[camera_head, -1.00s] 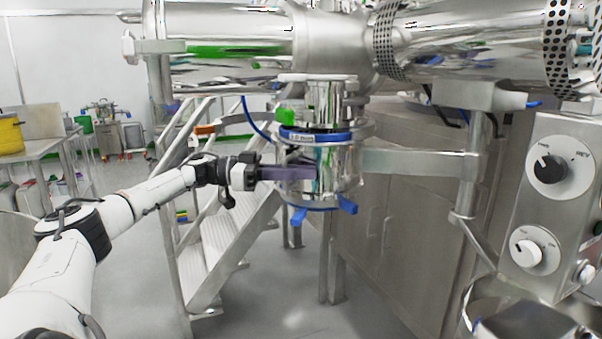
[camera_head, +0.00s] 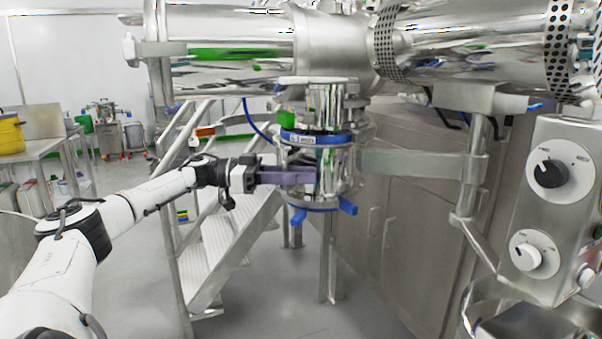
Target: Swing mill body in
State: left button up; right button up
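The mill body (camera_head: 336,170) is a shiny steel cylinder with a blue ring (camera_head: 316,137) around its upper part and blue handles (camera_head: 322,212) below. It hangs on a steel swing arm (camera_head: 415,164) that runs right to an upright post. It sits under the short outlet of the large horizontal steel vessel (camera_head: 330,45). My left gripper (camera_head: 300,176) reaches in from the left, its purple-grey fingers at the mill body's left side. Whether the fingers are closed on anything is not clear. My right gripper is out of view.
Metal steps (camera_head: 225,240) stand behind my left arm. A table with a yellow pot (camera_head: 10,135) is at far left. Open floor lies below the mill.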

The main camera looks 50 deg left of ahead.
pick_arm(q)
jog(key=shift+w+a+r, duration=0.1)
jog(key=shift+a+r, duration=0.15)
jog(key=shift+r, duration=0.1)
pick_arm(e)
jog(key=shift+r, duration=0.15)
pick_arm(q)
jog(key=b+v, duration=0.2)
jog(key=v, duration=0.8)
jog(key=shift+s+d+f, duration=0.15)
jog(key=shift+s+f, duration=0.05)
jog(key=shift+f, duration=0.15)
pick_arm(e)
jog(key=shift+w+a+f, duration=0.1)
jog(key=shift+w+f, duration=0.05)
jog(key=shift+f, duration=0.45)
